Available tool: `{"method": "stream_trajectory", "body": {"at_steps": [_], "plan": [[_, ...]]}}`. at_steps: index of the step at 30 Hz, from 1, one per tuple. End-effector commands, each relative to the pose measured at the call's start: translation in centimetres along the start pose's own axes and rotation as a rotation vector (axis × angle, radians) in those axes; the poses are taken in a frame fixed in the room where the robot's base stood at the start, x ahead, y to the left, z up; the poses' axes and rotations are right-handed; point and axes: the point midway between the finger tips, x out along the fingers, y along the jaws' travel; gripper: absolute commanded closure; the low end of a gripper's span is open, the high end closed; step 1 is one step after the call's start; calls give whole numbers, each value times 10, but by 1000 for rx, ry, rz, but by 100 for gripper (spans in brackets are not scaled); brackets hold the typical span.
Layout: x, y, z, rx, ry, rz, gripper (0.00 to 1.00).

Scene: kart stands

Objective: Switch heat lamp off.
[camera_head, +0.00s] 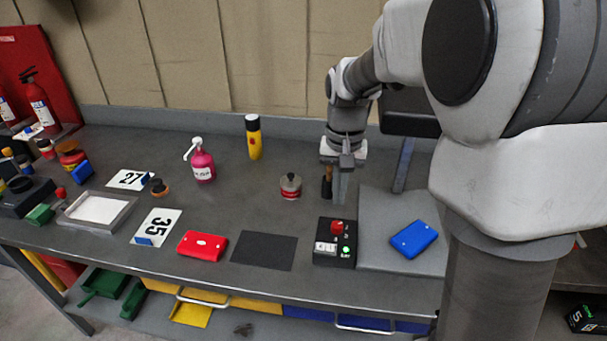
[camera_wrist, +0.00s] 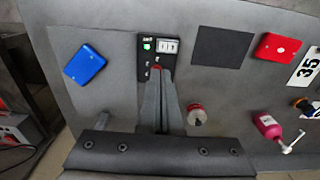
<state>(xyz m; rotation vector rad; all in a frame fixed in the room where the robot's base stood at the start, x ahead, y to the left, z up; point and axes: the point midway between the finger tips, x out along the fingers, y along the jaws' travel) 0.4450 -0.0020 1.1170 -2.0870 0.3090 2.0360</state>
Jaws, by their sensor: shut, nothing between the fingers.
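A black control box (camera_head: 333,256) stands near the front of the bench. It carries a red knob (camera_head: 337,227), a white switch panel (camera_head: 325,247) and a lit green light (camera_head: 346,250). In the wrist view the box (camera_wrist: 145,60) is just beyond my fingertips, with its green light (camera_wrist: 147,44) and white panel (camera_wrist: 167,46) visible; the fingers partly hide the red knob. My gripper (camera_head: 338,201) points down, shut and empty, just behind the box. I cannot tell if it touches the knob. A dark lamp-like head (camera_head: 405,124) on a grey post (camera_head: 403,165) is partly hidden by my arm.
A blue case (camera_head: 414,239) lies on a grey plate (camera_head: 375,262) right of the box. A dark mat (camera_head: 264,251) and red case (camera_head: 203,246) lie left. A red-and-silver round item (camera_head: 291,187), pink bottle (camera_head: 202,160) and yellow bottle (camera_head: 254,138) stand behind.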

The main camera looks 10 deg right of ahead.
Motion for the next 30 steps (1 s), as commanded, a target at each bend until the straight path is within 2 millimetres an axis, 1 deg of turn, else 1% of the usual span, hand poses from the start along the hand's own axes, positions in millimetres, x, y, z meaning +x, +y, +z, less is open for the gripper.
{"method": "stream_trajectory", "body": {"at_steps": [1,4,17,20,23,25,30], "plan": [[7,-1,-4,6,-10,4,100],[14,-2,-8,14,-21,9,100],[17,-3,-10,17,-25,11,100],[22,-3,-9,17,-26,12,100],[35,-2,-8,17,-29,13,100],[47,-2,-8,17,-29,13,100],[85,-2,-7,17,-31,13,100]]}}
